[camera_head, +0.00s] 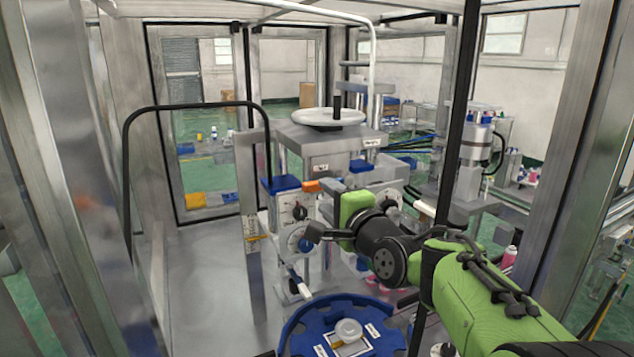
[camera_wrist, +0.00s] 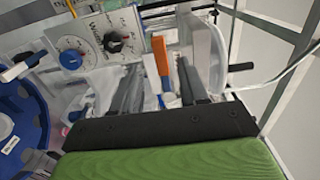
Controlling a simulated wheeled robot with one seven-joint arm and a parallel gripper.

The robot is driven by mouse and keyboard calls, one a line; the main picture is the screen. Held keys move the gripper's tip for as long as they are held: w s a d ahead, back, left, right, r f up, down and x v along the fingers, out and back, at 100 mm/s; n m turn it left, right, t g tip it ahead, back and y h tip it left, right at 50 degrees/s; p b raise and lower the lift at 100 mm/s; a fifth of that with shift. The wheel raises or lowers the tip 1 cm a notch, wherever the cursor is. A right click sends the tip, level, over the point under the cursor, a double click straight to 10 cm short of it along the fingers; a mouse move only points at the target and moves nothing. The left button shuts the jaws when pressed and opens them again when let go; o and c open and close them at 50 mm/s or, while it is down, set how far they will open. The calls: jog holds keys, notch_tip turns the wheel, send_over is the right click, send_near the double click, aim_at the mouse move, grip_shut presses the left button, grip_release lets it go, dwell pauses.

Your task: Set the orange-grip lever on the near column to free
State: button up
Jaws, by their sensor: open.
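The lever's orange grip (camera_head: 312,186) sticks out to the left near the top of the near column, beside a blue block. In the wrist view the orange grip (camera_wrist: 160,54) lies in line with the gap between the finger ends of my gripper (camera_wrist: 161,68). The two dark fingers are apart, with nothing held. I cannot tell whether the grip is between the fingertips or just beyond them. I cannot read the lever's label.
A panel with dark and blue knobs (camera_head: 299,212) is below the lever. A white handwheel (camera_head: 328,117) tops the column. A blue notched turntable (camera_head: 300,324) lies in front. A black tube frame (camera_head: 126,190) and metal posts stand left, with clear floor plate (camera_head: 205,275) between.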

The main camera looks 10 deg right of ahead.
aim_at(318, 187)
jog(key=w, duration=0.3)
jog(key=w+p, duration=0.1)
jog(key=shift+w+a, duration=0.15)
jog(key=shift+a, duration=0.15)
grip_shut()
